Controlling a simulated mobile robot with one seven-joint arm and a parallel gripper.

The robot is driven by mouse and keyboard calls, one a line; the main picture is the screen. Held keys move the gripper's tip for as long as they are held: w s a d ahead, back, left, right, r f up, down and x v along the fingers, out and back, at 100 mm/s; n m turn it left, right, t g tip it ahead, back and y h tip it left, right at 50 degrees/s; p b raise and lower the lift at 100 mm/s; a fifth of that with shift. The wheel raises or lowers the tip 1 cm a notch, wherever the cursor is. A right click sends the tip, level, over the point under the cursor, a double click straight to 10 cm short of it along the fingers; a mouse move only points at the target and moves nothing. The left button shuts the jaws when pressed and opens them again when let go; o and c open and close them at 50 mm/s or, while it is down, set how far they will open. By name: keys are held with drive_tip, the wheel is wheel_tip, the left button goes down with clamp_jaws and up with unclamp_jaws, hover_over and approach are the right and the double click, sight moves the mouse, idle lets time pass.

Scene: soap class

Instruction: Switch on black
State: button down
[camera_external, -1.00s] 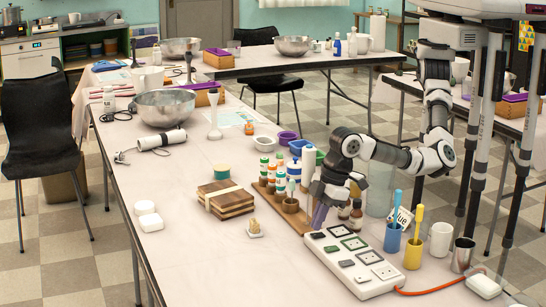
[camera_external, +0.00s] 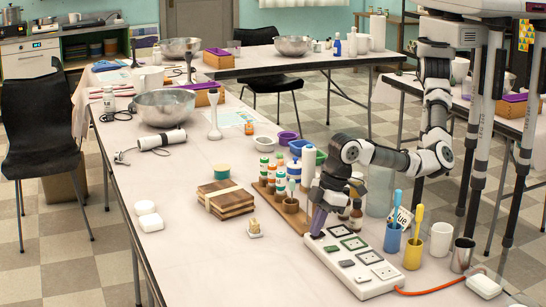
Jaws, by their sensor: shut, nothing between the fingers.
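My gripper (camera_external: 316,232) is shut and empty, pointing down at the strip's far left corner. Its fingertips cover the far switch beside the black-outlined socket; whether they touch or press it I cannot tell.
A wooden rack of small bottles (camera_external: 290,205) stands close left of my arm. A blue cup (camera_external: 392,238), a yellow cup (camera_external: 414,253) and a white mug (camera_external: 441,239) stand right of the strip. An orange cord (camera_external: 430,291) leaves its near end.

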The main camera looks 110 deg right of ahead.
sight(323, 232)
drive_tip(key=shift+s+f+p, duration=0.1)
drive_tip(key=shift+s+p, duration=0.3)
drive_tip(key=shift+s, duration=0.45)
wheel_tip(323, 232, up, 4)
drive_tip(key=p, duration=0.4)
drive_tip(key=shift+s+r, duration=0.15)
drive_tip(key=shift+r, duration=0.05)
drive_tip(key=shift+s+r+b, duration=0.2)
drive_tip(key=shift+r+b, duration=0.1)
drive_tip(key=shift+b, duration=0.1)
drive_tip(key=b+v, duration=0.2)
drive_tip(key=v, duration=0.7)
